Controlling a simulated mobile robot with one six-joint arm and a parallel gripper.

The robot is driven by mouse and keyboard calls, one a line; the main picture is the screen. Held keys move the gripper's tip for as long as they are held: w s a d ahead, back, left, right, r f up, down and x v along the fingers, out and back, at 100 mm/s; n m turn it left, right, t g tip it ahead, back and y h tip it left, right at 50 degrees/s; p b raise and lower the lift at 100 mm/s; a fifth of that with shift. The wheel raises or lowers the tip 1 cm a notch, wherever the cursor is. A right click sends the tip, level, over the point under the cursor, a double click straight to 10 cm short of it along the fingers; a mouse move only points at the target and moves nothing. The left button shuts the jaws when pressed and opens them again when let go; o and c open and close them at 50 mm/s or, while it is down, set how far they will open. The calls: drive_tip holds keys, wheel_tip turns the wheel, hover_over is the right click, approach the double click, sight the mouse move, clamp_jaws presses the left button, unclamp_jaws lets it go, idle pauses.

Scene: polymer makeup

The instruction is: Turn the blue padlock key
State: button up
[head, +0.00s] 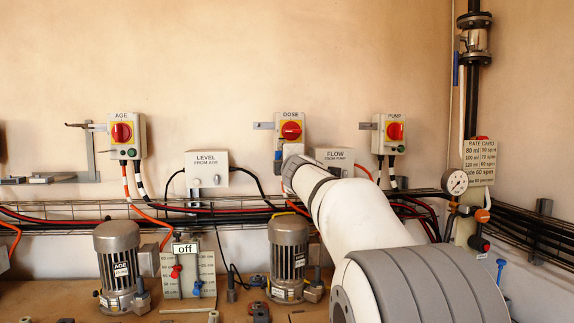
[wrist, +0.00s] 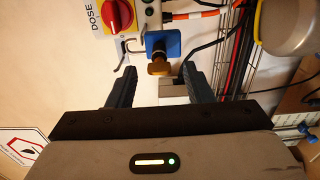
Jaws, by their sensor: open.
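The blue padlock (wrist: 164,44) hangs by its shackle below the DOSE switch box (head: 291,132), which has a red knob on a yellow plate. A brass-coloured key (wrist: 159,66) sticks out of the padlock toward my gripper. My gripper (wrist: 159,75) is open, one finger to each side of the key in the picture. The key lies around the level of the fingertips, and neither finger visibly touches it. In the head view my arm reaches up to the DOSE box, and its end hides the padlock area, so the key cannot be made out there.
Cables and a wire tray (head: 100,208) run along the wall below the switch boxes. The AGE box (head: 124,136) is to the left, the PUMP box (head: 392,134) to the right. Motors (head: 289,258) stand on the bench below. The wall above is clear.

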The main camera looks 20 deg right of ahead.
drive_tip(key=v, duration=0.6)
drive_tip(key=shift+s, duration=0.15)
drive_tip(key=s+a+f+m+g+y+p, duration=0.1)
drive_tip(key=s+a+f+m+g+p, duration=0.2)
drive_tip(key=s+f, duration=0.6)
drive_tip(key=s+a+f+m+g+y+p, duration=0.1)
drive_tip(key=s+a+f+m+g+p, duration=0.3)
drive_tip(key=s, duration=0.9)
drive_tip(key=s+a+f+m+g+y+p, duration=0.1)
drive_tip(key=s+a+f+m+g+p, duration=0.2)
drive_tip(key=s+a+f+m+g, duration=0.2)
drive_tip(key=s+f+m+g, duration=0.3)
drive_tip(key=s+f, duration=0.3)
drive_tip(key=f, duration=0.4)
drive_tip(key=shift+s+a+m+y, duration=0.2)
drive_tip(key=shift+a+m+y, duration=0.2)
drive_tip(key=shift+c, duration=0.4)
